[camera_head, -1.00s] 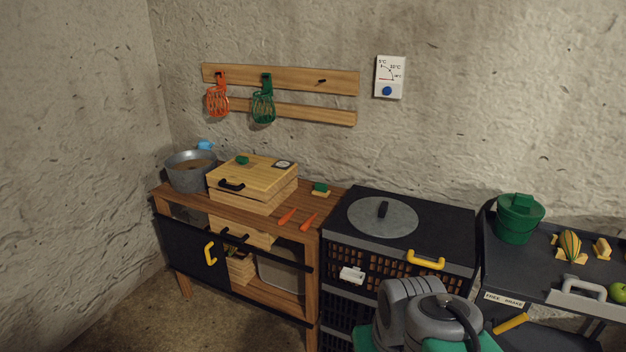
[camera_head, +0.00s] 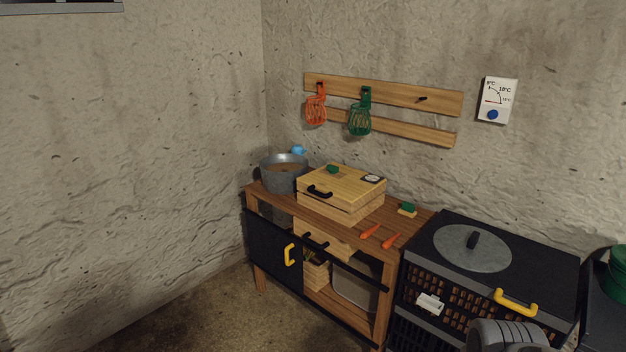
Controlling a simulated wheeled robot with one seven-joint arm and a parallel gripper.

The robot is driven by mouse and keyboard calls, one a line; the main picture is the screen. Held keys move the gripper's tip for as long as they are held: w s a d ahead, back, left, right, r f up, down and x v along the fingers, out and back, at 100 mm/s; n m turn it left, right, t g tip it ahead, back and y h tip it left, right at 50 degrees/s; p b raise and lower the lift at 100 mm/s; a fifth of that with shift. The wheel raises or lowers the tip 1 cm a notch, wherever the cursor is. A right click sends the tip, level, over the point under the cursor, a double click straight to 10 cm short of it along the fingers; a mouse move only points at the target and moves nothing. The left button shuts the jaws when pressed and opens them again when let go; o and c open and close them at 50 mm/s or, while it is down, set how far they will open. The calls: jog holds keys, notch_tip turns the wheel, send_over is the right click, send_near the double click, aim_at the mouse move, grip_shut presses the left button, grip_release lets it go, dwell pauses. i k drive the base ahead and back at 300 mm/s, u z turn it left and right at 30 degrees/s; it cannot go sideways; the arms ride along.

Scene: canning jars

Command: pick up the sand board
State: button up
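A pale grey-beige board (camera_head: 353,288) stands in the lower part of the wooden bench (camera_head: 335,218). It looks like the sand board, but I cannot be certain. It is partly hidden behind the bench's dark front rail (camera_head: 358,274) and beside a small slatted wooden crate (camera_head: 316,272). My gripper is not in view. Only a grey part of my arm shows at the lower right edge.
On the bench are a metal bucket (camera_head: 283,176), a wooden box (camera_head: 342,190) and two carrots (camera_head: 371,231). A black door (camera_head: 273,245) with a yellow handle covers the bench's left front. A black crate unit (camera_head: 480,270) stands to the right. Floor at lower left is clear.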

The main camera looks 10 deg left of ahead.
aim_at(408, 209)
jog(key=u, duration=0.2)
jog(key=i, duration=0.25)
jog(key=u, duration=0.9)
jog(key=i, duration=0.85)
jog(key=u, duration=0.55)
jog(key=i, duration=0.9)
jog(key=z, duration=0.6)
jog(key=i, duration=0.75)
jog(key=z, duration=1.15)
jog(key=i, duration=0.4)
jog(key=z, duration=0.4)
